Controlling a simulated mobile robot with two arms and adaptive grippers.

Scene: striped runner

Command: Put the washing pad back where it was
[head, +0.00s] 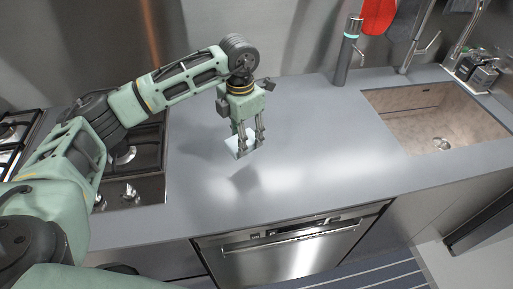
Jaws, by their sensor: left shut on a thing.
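The gripper points down over the grey countertop and is shut on the pad. The fingers hide part of the pad. A dark shadow on the counter below suggests that the pad is held above the surface. My right gripper is not in view.
The grey countertop (310,150) is clear around the gripper. A gas hob (140,165) is at the left. A sink (430,115) is at the right, with a grey bottle (347,52) behind the counter and soap dispensers (480,75) at the back right. A dishwasher (290,250) is below.

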